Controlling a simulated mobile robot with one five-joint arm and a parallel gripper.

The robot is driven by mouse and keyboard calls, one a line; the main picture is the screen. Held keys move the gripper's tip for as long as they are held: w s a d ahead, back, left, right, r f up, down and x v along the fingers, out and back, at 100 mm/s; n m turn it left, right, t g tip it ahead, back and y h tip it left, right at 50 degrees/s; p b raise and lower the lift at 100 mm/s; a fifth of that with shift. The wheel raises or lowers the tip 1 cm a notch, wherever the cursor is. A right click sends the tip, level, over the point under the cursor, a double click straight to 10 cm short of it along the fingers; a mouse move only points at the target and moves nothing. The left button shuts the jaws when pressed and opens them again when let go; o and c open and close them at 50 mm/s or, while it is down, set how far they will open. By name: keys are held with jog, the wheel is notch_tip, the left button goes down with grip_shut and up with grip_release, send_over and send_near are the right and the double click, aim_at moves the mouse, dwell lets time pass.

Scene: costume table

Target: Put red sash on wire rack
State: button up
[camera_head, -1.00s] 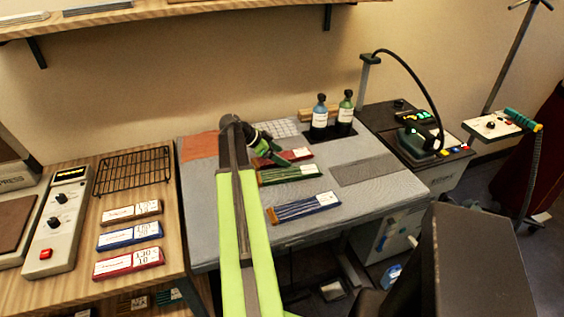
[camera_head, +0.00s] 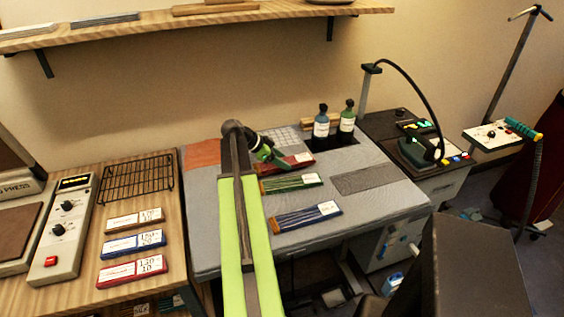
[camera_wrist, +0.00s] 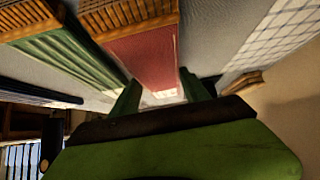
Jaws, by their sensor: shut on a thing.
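The red sash (camera_head: 292,162) is a folded red bundle with a white label, on the grey work table beyond the green bundle. It also shows in the wrist view (camera_wrist: 145,55), stretching away between the fingers. I cannot tell whether the sash is clear of the table. The wire rack (camera_head: 137,180) is a black grid lying empty on the wooden table at left.
A green bundle (camera_head: 291,183) and a blue bundle (camera_head: 306,217) lie nearer on the grey table (camera_head: 345,210). Two bottles (camera_head: 321,128) stand behind. Labelled brown, blue and red blocks (camera_head: 133,271) lie in front of the rack, and a control box (camera_head: 66,230) stands left of it.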

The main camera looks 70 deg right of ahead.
jog(key=r, duration=0.1)
jog(key=r+p, duration=0.1)
jog(key=s+r+p, duration=0.1)
jog(key=shift+a+r, duration=0.2)
jog(key=shift+a, duration=0.05)
jog(key=s+a+r+p, duration=0.3)
jog(key=s+r+p, duration=0.2)
jog(key=s, duration=0.5)
jog(key=shift+r+p, duration=0.35)
jog(key=shift+p, duration=0.15)
